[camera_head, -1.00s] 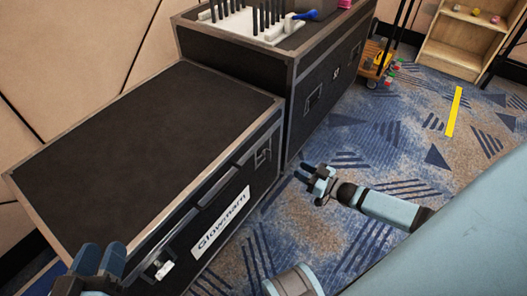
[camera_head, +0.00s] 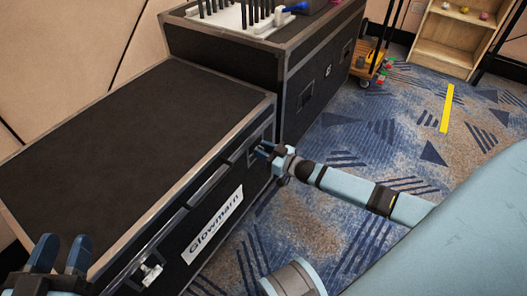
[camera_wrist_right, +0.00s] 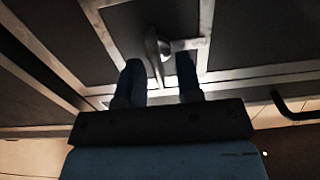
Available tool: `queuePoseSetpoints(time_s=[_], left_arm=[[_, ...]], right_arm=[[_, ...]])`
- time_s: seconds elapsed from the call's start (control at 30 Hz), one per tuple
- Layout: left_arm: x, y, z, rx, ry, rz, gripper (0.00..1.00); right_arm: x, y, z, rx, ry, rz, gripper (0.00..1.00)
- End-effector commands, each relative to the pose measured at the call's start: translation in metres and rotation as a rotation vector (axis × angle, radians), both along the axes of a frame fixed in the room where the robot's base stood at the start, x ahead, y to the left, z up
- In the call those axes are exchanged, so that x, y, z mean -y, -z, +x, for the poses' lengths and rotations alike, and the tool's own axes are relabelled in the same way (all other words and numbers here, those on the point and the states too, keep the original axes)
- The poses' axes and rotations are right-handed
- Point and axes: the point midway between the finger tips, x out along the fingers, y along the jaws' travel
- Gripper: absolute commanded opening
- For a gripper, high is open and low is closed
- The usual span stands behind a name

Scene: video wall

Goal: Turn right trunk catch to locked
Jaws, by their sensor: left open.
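The black trunk (camera_head: 120,140) with metal edges and a "Glowmarn" label stands at the left. Its right catch (camera_wrist_right: 158,48) is a metal piece in a recessed plate, seen clearly in the right wrist view. In the head view my right gripper (camera_head: 266,151) is at the trunk's front face and mostly hides that catch. In the right wrist view my right gripper (camera_wrist_right: 159,80) has its fingers apart, with the catch between and just beyond the tips; I cannot tell whether they touch it. My left gripper (camera_head: 60,254) is open and empty near the trunk's front left.
The left catch (camera_head: 150,271) is on the trunk's front, near my left gripper. A taller black case (camera_head: 300,95) with a white rack on top stands behind. A wooden cart (camera_head: 366,68) and shelf (camera_head: 450,45) are farther back.

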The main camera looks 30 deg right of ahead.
Motion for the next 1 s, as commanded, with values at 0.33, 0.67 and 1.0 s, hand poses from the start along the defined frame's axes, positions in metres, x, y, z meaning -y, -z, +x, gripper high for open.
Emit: queuePoseSetpoints(time_s=[0.33, 0.67, 1.0], left_arm=[[0.001, 0.002, -0.001, -0.01, -0.001, -0.007, 0.43], [0.003, -0.003, -0.005, -0.056, 0.002, -0.041, 0.43], [0.009, -0.002, -0.016, -0.188, 0.006, -0.113, 0.43]], right_arm=[[0.0, 0.0, 0.0, 0.0, 0.0, 0.001, 0.02], [0.001, -0.003, 0.0, -0.032, 0.0, 0.078, 0.02], [0.005, -0.003, 0.002, -0.136, 0.0, 0.328, 0.02]])
